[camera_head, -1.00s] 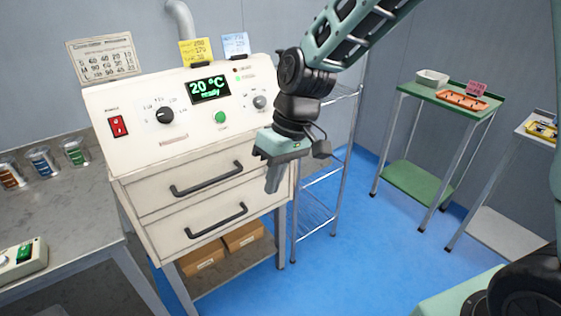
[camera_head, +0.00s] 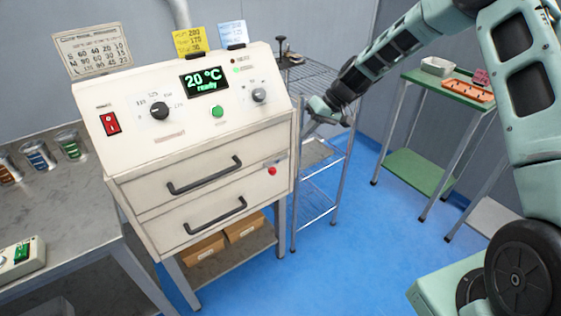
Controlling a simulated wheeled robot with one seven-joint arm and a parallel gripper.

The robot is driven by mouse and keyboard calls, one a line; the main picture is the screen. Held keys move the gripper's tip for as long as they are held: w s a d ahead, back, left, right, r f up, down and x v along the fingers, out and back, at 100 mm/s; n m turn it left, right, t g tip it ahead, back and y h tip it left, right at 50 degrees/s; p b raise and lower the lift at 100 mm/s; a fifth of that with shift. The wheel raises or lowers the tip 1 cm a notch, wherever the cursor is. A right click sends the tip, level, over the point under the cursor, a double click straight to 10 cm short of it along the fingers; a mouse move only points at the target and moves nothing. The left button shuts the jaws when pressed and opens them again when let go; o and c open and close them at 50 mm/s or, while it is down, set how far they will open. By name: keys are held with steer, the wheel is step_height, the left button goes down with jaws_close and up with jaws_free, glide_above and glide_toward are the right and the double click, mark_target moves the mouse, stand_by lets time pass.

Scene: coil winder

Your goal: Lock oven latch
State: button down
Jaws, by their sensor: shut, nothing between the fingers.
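The oven (camera_head: 160,155) is a cream cabinet with a sloped control panel and two drawer fronts. My gripper (camera_head: 308,124) is just right of the oven's right side, above the knob's level and apart from the knob. It is shut and empty. Its fingertips are small and partly hard to make out.
A wire shelf rack (camera_head: 322,190) stands right of the oven, close to my gripper. A green table (camera_head: 450,100) with trays stands farther right. The blue floor between is clear. A bench (camera_head: 65,205) with jars is at left.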

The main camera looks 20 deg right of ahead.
steer(key=p+x, duration=0.3)
steer(key=x, duration=1.1)
